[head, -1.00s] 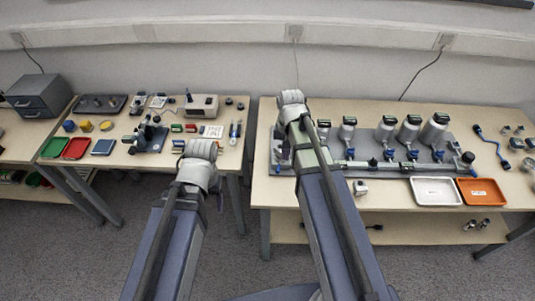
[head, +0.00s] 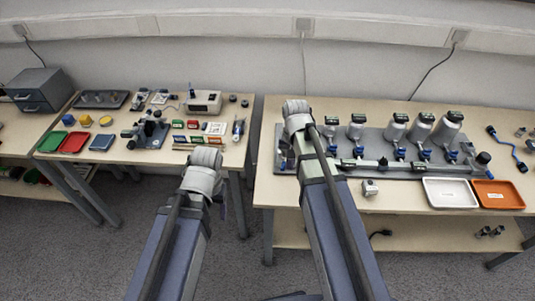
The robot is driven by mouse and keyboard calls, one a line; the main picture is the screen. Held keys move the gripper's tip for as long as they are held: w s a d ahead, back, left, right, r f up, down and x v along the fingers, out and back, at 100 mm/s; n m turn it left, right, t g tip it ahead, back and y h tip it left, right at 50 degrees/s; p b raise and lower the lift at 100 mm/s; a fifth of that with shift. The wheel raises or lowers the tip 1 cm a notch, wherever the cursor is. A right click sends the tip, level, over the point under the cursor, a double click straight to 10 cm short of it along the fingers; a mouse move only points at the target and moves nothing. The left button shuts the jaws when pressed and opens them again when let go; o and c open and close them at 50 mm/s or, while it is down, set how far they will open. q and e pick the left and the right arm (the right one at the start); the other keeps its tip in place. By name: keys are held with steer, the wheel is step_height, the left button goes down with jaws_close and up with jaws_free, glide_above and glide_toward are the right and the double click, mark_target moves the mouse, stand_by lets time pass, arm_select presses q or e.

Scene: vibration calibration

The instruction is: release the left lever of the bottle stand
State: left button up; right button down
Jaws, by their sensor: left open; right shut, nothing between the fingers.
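The bottle stand is a grey base plate (head: 376,136) on the right table. Several upright white bottles (head: 421,128) with dark caps stand along it, with blue valve parts (head: 400,154) below them. I cannot tell which part is the left lever; my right arm covers part of the stand's left side. My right gripper (head: 297,110) is over the stand's left end, shut and empty, its fingers hidden by the wrist. My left gripper (head: 206,160) is open, in front of the left table's right end and well left of the stand; its fingers are mostly hidden.
A white tray (head: 450,204) and an orange tray (head: 497,206) lie at the right table's front edge. The left table holds a grey fixture (head: 150,131), coloured trays and small parts. A gap separates the tables.

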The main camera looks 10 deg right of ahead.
steer(key=shift+w+a+f+m, duration=0.15)
steer(key=shift+a+m, duration=0.6)
steer(key=shift+m, duration=0.45)
steer(key=m, duration=0.1)
steer(key=a+m, duration=0.1)
steer(key=shift+w+a+m, duration=0.25)
steer(key=shift+w+m, duration=0.15)
steer(key=m, duration=0.1)
steer(key=w+a+m, duration=0.1)
steer(key=shift+a+m, duration=0.15)
steer(key=shift+m, duration=0.25)
steer(key=w+m, duration=0.1)
steer(key=m, duration=0.1)
steer(key=w+a+m, duration=0.1)
steer(key=m, duration=0.1)
steer(key=shift+w+a+m, duration=0.2)
steer(key=shift+m, duration=0.1)
steer(key=w+m, duration=0.1)
steer(key=m, duration=0.2)
steer(key=shift+w+a, duration=0.2)
steer(key=shift+w, duration=0.2)
step_height(320, 180, up, 7)
steer(key=p, duration=0.7)
steer(key=shift+s, duration=0.1)
